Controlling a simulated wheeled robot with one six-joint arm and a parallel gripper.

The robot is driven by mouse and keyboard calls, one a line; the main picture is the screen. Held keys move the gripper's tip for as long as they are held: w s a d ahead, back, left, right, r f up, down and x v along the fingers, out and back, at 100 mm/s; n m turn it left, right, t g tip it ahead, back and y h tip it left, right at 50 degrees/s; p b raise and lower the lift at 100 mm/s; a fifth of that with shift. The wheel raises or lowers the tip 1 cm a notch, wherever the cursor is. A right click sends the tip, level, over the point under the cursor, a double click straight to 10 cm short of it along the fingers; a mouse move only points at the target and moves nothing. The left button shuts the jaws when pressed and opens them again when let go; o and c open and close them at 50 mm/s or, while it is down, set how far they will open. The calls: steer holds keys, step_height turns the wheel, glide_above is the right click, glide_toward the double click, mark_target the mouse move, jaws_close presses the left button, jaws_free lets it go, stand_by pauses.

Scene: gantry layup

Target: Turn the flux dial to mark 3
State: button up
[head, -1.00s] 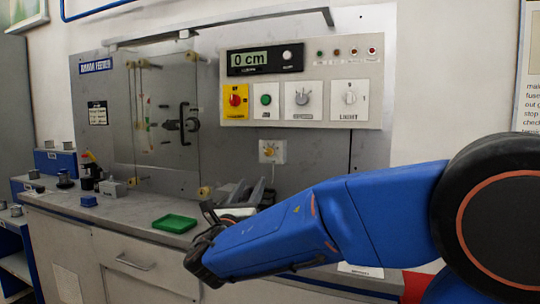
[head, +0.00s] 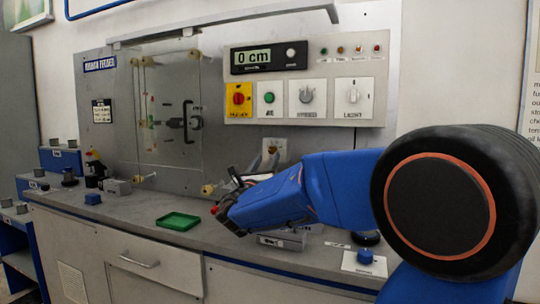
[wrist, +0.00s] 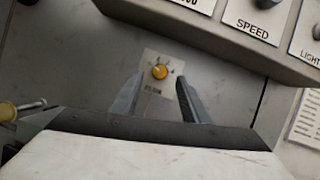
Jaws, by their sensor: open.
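A small yellow dial (wrist: 160,71) sits on a white plate on the grey panel in the wrist view. Small dark marks surround it, but its label and pointer direction are too blurred to read. The dial's white plate (head: 276,144) shows in the head view below the control box, partly covered by my gripper. My gripper (wrist: 158,94) is open and empty, its two fingers pointing at the panel on either side of the dial's plate. The fingers look short of the dial and not touching it. My gripper also shows in the head view (head: 228,194), above the bench.
The control box (head: 305,63) overhangs above the dial, with a 0 cm display, a speed knob (head: 306,92) and a light switch (head: 353,97). A clear guard with a black handle (head: 187,121) stands left. A green tray (head: 178,221) lies on the bench (head: 120,217).

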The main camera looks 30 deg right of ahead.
mark_target(272, 150)
steer(key=shift+x, duration=2.2)
steer(key=c, duration=1.1)
